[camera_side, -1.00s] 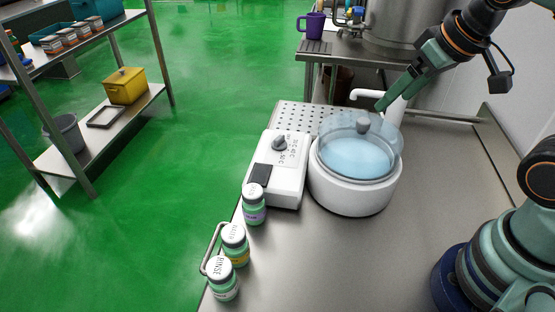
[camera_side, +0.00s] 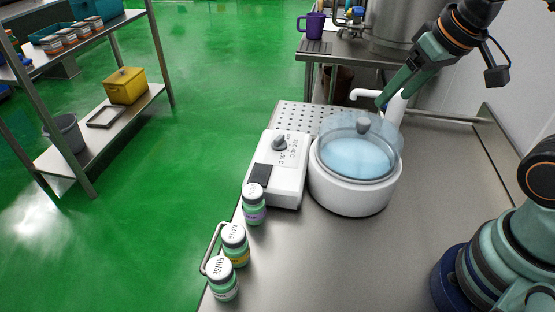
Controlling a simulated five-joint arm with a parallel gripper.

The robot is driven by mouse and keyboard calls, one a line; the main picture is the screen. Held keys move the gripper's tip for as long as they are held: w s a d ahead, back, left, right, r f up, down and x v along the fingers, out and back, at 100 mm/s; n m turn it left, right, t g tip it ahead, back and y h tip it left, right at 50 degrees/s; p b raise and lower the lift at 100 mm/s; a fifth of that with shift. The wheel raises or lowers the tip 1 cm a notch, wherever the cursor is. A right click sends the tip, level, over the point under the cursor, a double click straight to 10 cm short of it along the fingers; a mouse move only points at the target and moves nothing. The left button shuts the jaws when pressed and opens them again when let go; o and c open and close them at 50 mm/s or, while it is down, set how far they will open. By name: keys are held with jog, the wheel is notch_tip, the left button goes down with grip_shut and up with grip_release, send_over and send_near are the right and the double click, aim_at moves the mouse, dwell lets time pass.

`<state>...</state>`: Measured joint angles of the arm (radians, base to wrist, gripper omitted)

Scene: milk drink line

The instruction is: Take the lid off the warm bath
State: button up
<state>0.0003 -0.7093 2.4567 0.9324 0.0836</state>
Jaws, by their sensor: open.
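The warm bath (camera_side: 352,196) is a round white tub with pale blue water, joined to a white control box (camera_side: 277,178) with a grey knob on its left. Its clear, bluish lid (camera_side: 334,130) sits over the tub, looking slightly offset towards the back, with a grey knob (camera_side: 363,125) on top. Whether the lid rests fully on the rim is hard to tell. My gripper (camera_side: 381,104) is open, just above and behind the lid knob, pointing down and left. It appears apart from the knob, and nothing shows between its fingers.
Several white-capped bottles (camera_side: 235,243) stand along the bench's left edge, by a metal handle. A white tap (camera_side: 367,95) is behind the bath, close to my gripper. A perforated drain plate (camera_side: 296,116) lies back left. The steel bench (camera_side: 320,260) is clear in front.

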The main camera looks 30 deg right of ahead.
jog(key=w+r+m+g, duration=0.3)
jog(key=w+m+g, duration=0.15)
jog(key=m, duration=1.05)
send_over(364, 120)
jog(key=shift+g, duration=0.35)
jog(key=f, duration=0.6)
jog(key=shift+d, duration=0.25)
jog(key=shift+a+f, duration=0.15)
jog(key=shift+f, duration=1.25)
jog(key=shift+a+f, duration=0.15)
jog(key=shift+f, duration=1.25)
grip_shut()
